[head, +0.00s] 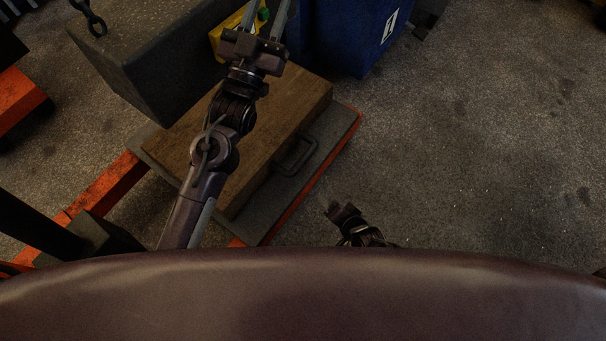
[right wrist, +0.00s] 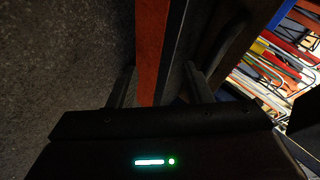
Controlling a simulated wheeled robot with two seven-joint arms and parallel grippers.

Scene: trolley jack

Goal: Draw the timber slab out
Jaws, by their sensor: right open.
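The timber slab (head: 285,105) is a thick brown wooden block with a dark U-shaped handle (head: 297,153) on its right side. It lies flat on the jack's grey, orange-edged plate (head: 330,150). My left arm passes over the slab and hides part of it. My left gripper (head: 266,14) is beyond the slab's far edge, fingers apart, tips near the top edge of the head view. My right gripper (head: 333,209) is low, right of the plate's near corner. In the right wrist view its two fingers (right wrist: 161,88) are apart and empty, with the plate's orange edge (right wrist: 152,45) showing between them.
A large dark block (head: 150,65) with a chain (head: 92,18) stands behind the slab at left. A blue bin (head: 350,35) and a yellow item (head: 228,30) stand behind it. Orange jack rails (head: 100,190) run at left. The concrete floor at right is clear.

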